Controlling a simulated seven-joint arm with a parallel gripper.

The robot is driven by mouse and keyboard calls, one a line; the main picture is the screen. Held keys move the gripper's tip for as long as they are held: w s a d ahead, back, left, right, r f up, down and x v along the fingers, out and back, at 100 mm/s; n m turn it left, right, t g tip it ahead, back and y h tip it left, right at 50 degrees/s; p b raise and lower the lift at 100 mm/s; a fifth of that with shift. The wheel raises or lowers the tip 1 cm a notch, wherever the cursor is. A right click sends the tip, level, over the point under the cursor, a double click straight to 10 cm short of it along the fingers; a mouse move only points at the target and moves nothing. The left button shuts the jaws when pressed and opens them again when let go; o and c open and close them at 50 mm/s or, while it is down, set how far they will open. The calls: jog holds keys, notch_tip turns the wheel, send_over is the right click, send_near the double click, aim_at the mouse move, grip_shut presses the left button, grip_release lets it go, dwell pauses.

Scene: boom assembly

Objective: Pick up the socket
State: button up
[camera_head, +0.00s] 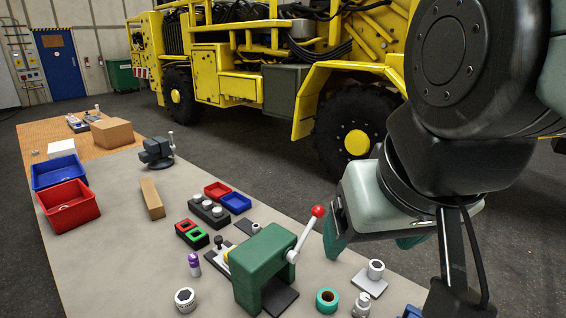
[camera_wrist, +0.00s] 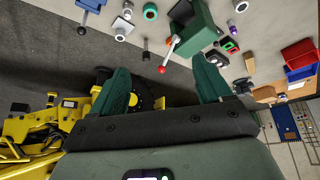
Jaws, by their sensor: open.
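A short metallic cylinder with a dark opening, which looks like a socket (camera_head: 185,299), stands on the grey table near the front left in the head view. It also shows at the top edge of the wrist view (camera_wrist: 240,6). Another grey cylinder (camera_head: 376,268) stands on a square plate at the table's right; I cannot tell for sure which one is the socket. My gripper (camera_head: 374,243) is open and empty, above the table's right edge. Its two green fingers show apart in the wrist view (camera_wrist: 162,68), with neither cylinder between them.
A green press (camera_head: 263,262) with a red-knobbed lever (camera_head: 317,212) stands left of my gripper. A green ring (camera_head: 327,299) and a metal fitting (camera_head: 361,304) are nearby. Red bin (camera_head: 68,205) and blue bin (camera_head: 58,171) stand at the left. A yellow vehicle (camera_head: 225,72) is behind.

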jog(key=w+d+f+n+g+h, duration=0.2)
jog(key=w+d+f+n+h, duration=0.35)
jog(key=w+f, duration=0.3)
jog(key=w+d+f+n+g+h, duration=0.35)
jog(key=w+d+f, duration=0.35)
jog(key=w, duration=0.3)
jog(key=w+f+n+t+h, duration=0.3)
jog(key=w+f+n, duration=0.35)
jog(key=f, duration=0.25)
jog(key=n+t, duration=0.4)
jog(key=n, duration=0.4)
send_near(377, 265)
jog(key=shift+d+r, duration=0.15)
jog(key=shift+d, duration=0.05)
jog(key=x, duration=1)
jog(key=shift+w+f, duration=0.1)
jog(key=shift+f, duration=0.1)
jog(key=shift+c, duration=0.2)
